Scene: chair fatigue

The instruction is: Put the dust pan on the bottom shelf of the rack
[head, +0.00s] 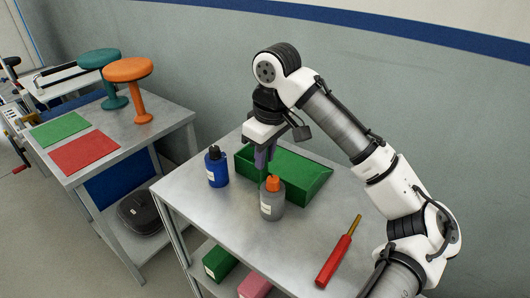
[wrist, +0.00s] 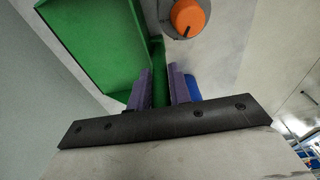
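The green dust pan (head: 301,176) lies on the metal table, its open tray to the right of my gripper. In the wrist view the dust pan (wrist: 95,45) fills the upper left. My gripper (head: 265,158) points down at the pan's left part. Its two purple fingers (wrist: 161,88) stand close on both sides of the narrow green handle, with little gap, and look shut on it. The pan looks to rest on the tabletop; I cannot tell whether it is slightly lifted. No separate rack is clearly identifiable; the tables have lower shelves.
A blue bottle (head: 217,167) stands left of the pan, and a grey bottle with an orange cap (head: 272,198) stands close in front. A red-handled tool (head: 334,262) lies front right. Green (head: 220,262) and pink (head: 254,286) boxes sit below. Stools stand on the left table (head: 165,118).

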